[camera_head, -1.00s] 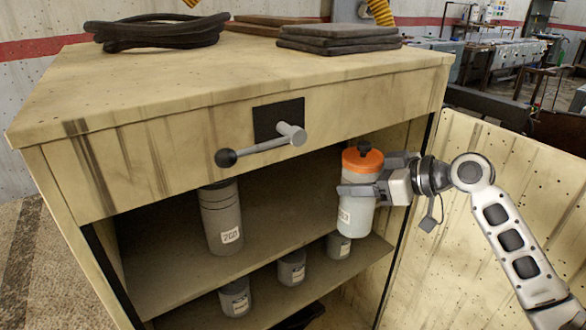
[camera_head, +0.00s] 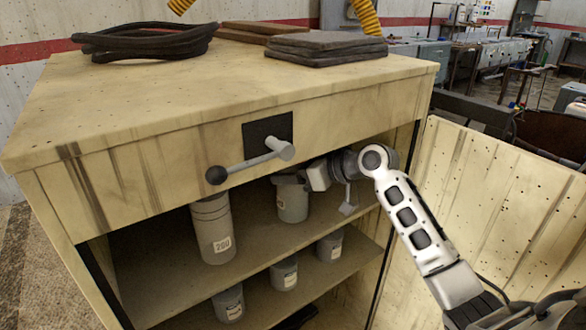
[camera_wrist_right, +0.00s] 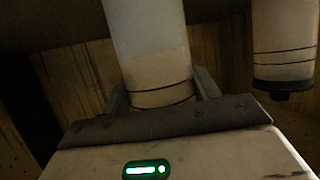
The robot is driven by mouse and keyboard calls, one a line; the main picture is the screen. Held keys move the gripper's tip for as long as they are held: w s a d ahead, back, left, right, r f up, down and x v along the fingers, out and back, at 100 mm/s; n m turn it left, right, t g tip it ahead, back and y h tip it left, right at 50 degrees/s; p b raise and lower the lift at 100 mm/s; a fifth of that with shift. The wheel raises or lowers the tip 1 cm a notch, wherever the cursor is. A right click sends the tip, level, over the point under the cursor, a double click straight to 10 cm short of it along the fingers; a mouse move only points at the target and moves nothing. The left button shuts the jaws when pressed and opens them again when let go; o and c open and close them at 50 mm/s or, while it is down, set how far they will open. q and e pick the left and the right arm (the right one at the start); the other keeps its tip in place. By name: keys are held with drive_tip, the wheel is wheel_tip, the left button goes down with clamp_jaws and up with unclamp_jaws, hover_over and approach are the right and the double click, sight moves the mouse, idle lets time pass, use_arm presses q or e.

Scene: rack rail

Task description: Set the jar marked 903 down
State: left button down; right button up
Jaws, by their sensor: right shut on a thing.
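The jar I hold (camera_head: 292,200) is inside the cabinet, over the upper shelf, in shadow. It looks upright, with its top partly hidden by the gripper and the drawer front. Its number does not show now. My right gripper (camera_head: 296,178) is shut on it near its top, reaching in from the right. In the right wrist view the pale jar body (camera_wrist_right: 150,55) stands between the fingers. Whether its base touches the shelf I cannot tell for sure. My left gripper is not in view.
A grey jar marked 200 or 260 (camera_head: 213,232) stands to the left on the upper shelf (camera_head: 255,240). Several small jars stand on the shelf below, one here (camera_head: 284,274). A handle (camera_head: 250,160) juts out above the opening. The cabinet door (camera_head: 480,210) is open at right.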

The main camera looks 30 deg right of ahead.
drive_tip(key=o, duration=1.3)
drive_tip(key=s+d+r+b, duration=0.1)
drive_tip(key=s+d, duration=0.2)
drive_tip(key=s, duration=0.4)
drive_tip(key=s+d+b, duration=0.1)
drive_tip(key=s+d, duration=0.3)
drive_tip(key=s, duration=0.2)
drive_tip(key=s+a+f+m+g+h, duration=0.1)
drive_tip(key=s+a+f+m, duration=0.15)
drive_tip(key=a+f, duration=0.55)
drive_tip(key=s+a+f+m+g+h, duration=0.1)
drive_tip(key=s+a+f, duration=0.25)
drive_tip(key=f, duration=0.85)
drive_tip(key=shift+t, duration=0.6)
drive_tip(key=s+a+f, duration=0.1)
drive_tip(key=s+a, duration=0.1)
drive_tip(key=a, duration=0.2)
drive_tip(key=s+a+f, duration=0.1)
drive_tip(key=s+a, duration=0.1)
drive_tip(key=a, duration=0.3)
drive_tip(key=s+a+f, duration=0.1)
drive_tip(key=s+a, duration=0.2)
drive_tip(key=a, duration=0.2)
drive_tip(key=shift+a+f, duration=0.1)
